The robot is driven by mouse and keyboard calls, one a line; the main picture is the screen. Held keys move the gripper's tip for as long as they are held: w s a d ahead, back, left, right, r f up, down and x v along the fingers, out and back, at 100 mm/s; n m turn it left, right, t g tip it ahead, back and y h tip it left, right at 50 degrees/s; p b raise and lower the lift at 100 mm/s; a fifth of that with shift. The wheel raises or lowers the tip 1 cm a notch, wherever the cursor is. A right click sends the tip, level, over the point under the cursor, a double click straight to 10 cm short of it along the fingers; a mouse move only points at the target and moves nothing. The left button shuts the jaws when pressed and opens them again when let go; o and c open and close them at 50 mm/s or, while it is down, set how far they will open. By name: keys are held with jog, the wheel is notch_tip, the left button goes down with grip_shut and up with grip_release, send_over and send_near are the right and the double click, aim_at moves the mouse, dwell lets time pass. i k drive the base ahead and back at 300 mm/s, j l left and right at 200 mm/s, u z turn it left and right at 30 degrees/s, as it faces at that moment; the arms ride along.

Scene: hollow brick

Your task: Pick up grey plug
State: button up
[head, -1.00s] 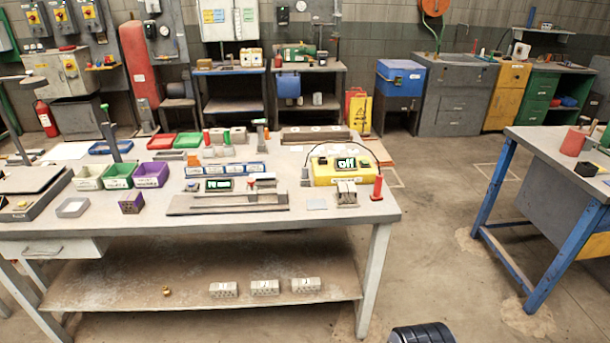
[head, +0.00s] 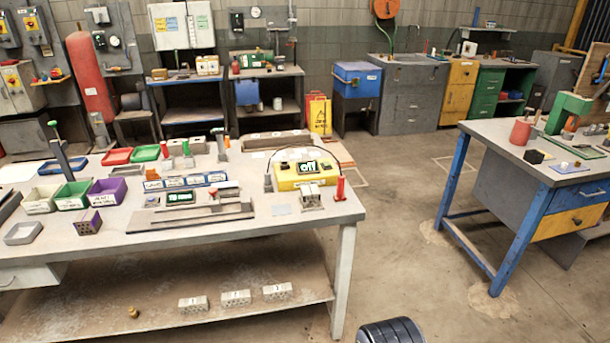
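A small grey upright piece (head: 267,183), possibly the grey plug, stands on the long workbench (head: 330,206) just left of the yellow box (head: 303,181) with a lit display. It is too small to be sure of. A red upright plug (head: 340,188) stands at the bench's right end. Another red plug (head: 187,149) and a green plug (head: 164,150) stand farther back. My gripper is not in view.
Bins, including a purple one (head: 107,192), stand at the bench's left. Several grey hollow bricks (head: 235,298) and a brass piece (head: 133,312) lie on its lower shelf. A blue-legged table (head: 500,152) is at right, with open floor between. A dark ribbed object (head: 391,331), unidentified, shows at the bottom edge.

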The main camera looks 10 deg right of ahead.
aim_at(267, 177)
jog(key=i+u, duration=0.2)
jog(key=i, duration=0.45)
jog(key=i+u, duration=0.15)
jog(key=i, duration=0.45)
jog(key=i+l+u, duration=0.2)
jog(key=i, duration=0.4)
